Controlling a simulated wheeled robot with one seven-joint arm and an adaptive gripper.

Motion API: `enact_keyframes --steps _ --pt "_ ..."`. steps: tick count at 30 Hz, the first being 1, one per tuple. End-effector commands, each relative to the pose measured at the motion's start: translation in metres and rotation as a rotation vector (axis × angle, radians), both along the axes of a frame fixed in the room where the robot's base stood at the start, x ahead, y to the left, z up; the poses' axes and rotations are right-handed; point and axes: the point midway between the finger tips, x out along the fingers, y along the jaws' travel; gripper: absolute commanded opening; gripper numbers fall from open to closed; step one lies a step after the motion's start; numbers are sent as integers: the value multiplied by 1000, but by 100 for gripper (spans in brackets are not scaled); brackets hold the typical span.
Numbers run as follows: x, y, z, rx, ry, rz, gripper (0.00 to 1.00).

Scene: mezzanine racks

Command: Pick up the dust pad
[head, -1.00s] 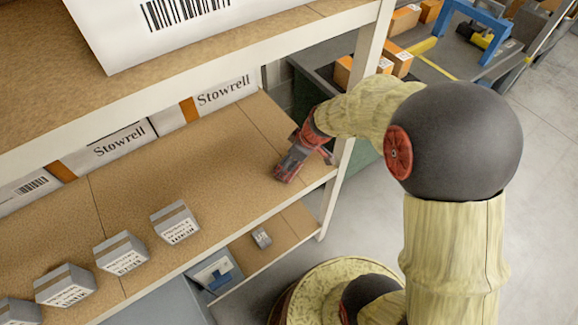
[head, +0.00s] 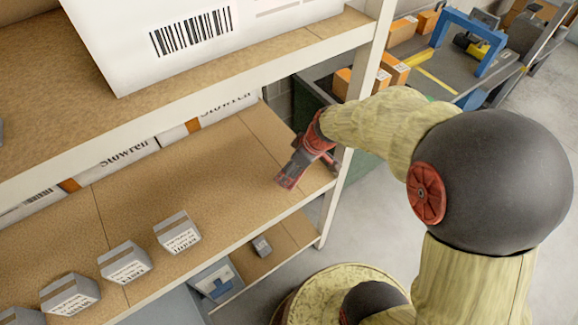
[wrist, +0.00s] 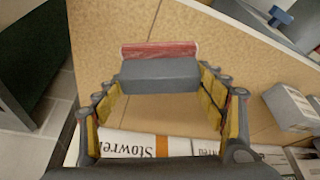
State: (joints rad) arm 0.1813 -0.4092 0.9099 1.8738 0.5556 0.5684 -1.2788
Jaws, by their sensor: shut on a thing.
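The dust pad appears to be the grey block (wrist: 160,75) with a dark red strip along its far side, in the middle of the wrist view. My gripper (wrist: 162,92) is shut on it, with the yellow-padded fingers at its two ends. In the head view my gripper (head: 296,166) is over the right end of the middle shelf, near the upright. The red and grey end there is small and partly hidden by the gripper. I cannot tell whether the pad touches the shelf board.
Several small grey cartons (head: 178,232) stand along the shelf (head: 195,185) to the left. Long Stowrell boxes (head: 115,150) line its back. A white upright (head: 352,160) stands close to my arm. A large white box (head: 200,40) sits on the shelf above.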

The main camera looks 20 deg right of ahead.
Motion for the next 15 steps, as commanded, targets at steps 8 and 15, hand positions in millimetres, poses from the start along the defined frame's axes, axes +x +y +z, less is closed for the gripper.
enact_keyframes --steps 8,15 --pt "-59 0 51 -1 -5 -2 41" --pt "-98 1 66 -1 -3 -1 41"
